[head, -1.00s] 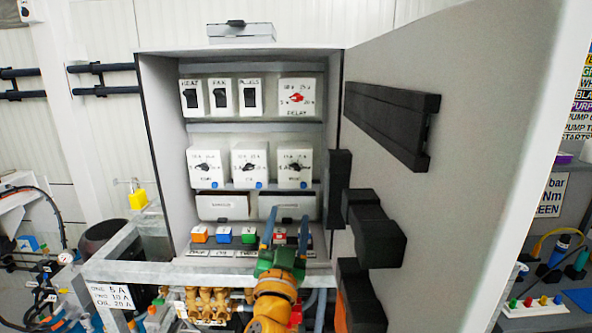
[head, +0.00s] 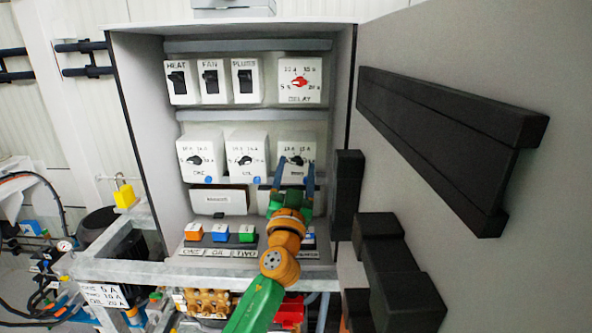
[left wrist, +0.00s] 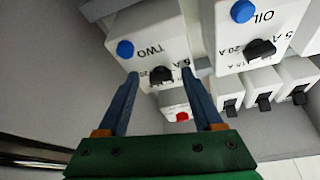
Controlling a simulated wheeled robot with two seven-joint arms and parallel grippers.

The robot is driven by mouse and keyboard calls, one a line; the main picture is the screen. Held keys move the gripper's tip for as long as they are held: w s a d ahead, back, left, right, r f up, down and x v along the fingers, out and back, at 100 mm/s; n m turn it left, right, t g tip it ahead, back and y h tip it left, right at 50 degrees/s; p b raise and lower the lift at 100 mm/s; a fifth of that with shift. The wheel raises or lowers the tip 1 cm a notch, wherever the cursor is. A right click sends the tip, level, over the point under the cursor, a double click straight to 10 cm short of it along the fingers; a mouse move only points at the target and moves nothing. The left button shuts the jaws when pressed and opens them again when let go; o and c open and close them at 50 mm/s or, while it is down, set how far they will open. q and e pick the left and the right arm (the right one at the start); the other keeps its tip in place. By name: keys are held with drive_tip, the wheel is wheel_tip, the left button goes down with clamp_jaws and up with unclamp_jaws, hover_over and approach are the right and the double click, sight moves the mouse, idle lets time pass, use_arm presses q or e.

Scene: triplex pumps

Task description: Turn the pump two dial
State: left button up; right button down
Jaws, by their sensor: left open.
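The pump two dial (head: 297,160) is a black knob on a white box at the right of the middle row in the open cabinet. In the left wrist view the box shows upside down, marked TWO, with the black knob (left wrist: 161,75) and a blue button. My left gripper (head: 296,161) is open, its blue fingers pointing at this box. In the wrist view its fingertips (left wrist: 160,74) lie to either side of the knob, with gaps between. I cannot tell whether they reach its depth. My right gripper is not in view.
Beside it are the OIL dial (head: 246,160) and another dial (head: 200,160). Above are rocker switches (head: 211,82) and the red DELAY dial (head: 299,83). The open cabinet door (head: 440,60) with black blocks stands close at right.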

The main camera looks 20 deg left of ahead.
use_arm(q)
drive_tip(key=shift+s+r, duration=0.15)
drive_tip(key=shift+s, duration=0.15)
drive_tip(key=c, duration=0.5)
clamp_jaws()
drive_tip(key=m+h+p, duration=0.1)
drive_tip(key=m+p, duration=0.1)
drive_tip(key=m, duration=0.1)
drive_tip(key=shift+r+h+p, duration=0.3)
drive_tip(key=shift+h+p, duration=0.05)
drive_tip(key=shift+h, duration=0.05)
drive_tip(key=m+h+p, duration=0.1)
drive_tip(key=m, duration=0.2)
drive_tip(key=shift+a, duration=0.15)
drive_tip(key=shift+m+g+h+p, duration=0.3)
drive_tip(key=shift+m+h+p, duration=0.15)
drive_tip(key=shift+m, duration=0.65)
drive_tip(key=shift+a+m+g+h, duration=0.1)
drive_tip(key=shift+m+g+h, duration=0.25)
drive_tip(key=shift+m, duration=0.75)
drive_tip(key=shift+m+g+h, duration=0.25)
drive_tip(key=shift+m+h, duration=0.15)
drive_tip(key=shift+m, duration=0.7)
drive_tip(key=shift+r, duration=0.1)
